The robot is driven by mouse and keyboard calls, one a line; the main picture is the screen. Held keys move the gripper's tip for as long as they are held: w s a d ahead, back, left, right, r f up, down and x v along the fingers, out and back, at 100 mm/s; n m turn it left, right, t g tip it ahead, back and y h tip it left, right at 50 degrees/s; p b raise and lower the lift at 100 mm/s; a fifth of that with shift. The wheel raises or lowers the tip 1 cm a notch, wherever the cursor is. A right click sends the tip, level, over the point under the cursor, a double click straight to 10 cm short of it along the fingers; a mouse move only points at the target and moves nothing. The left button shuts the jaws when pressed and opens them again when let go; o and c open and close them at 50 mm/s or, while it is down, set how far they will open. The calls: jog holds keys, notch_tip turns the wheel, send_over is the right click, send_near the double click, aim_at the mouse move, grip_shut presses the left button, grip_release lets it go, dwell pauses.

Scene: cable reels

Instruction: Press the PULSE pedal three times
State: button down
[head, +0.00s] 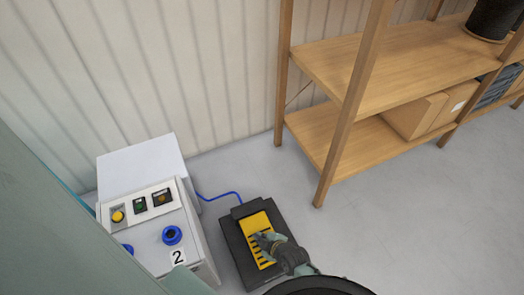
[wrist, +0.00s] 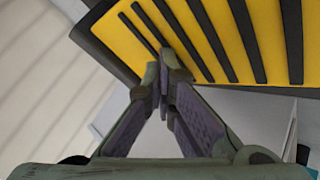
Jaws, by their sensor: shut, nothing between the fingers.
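The pedal (head: 251,226) lies on the floor beside the white control box. It has a yellow face with black ribs in a dark housing, and a blue cable runs from it to the box. I cannot read a PULSE label on it. My gripper (head: 262,239) is over the yellow face in the head view and hides part of it. In the wrist view the pedal's yellow ribbed face (wrist: 215,30) fills the top, and my gripper (wrist: 164,80) is shut and empty, its fingertips at the near edge of that face. I cannot tell whether they touch it.
The control box (head: 150,215) stands left of the pedal, with buttons, blue round parts and a "2" label. A wooden shelf (head: 365,140) with cardboard boxes (head: 412,117) stands at the right. A ribbed wall closes the back. The floor (head: 420,220) at the right is clear.

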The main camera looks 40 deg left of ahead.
jog(key=shift+d+f+b, duration=0.1)
jog(key=shift+f+b, duration=0.55)
jog(key=shift+f, duration=0.15)
jog(key=shift+r, duration=0.15)
dwell(0.5)
jog(key=shift+r+p, duration=1.1)
jog(key=shift+r, duration=0.45)
jog(key=shift+r+p, duration=1.85)
jog(key=shift+r, duration=0.65)
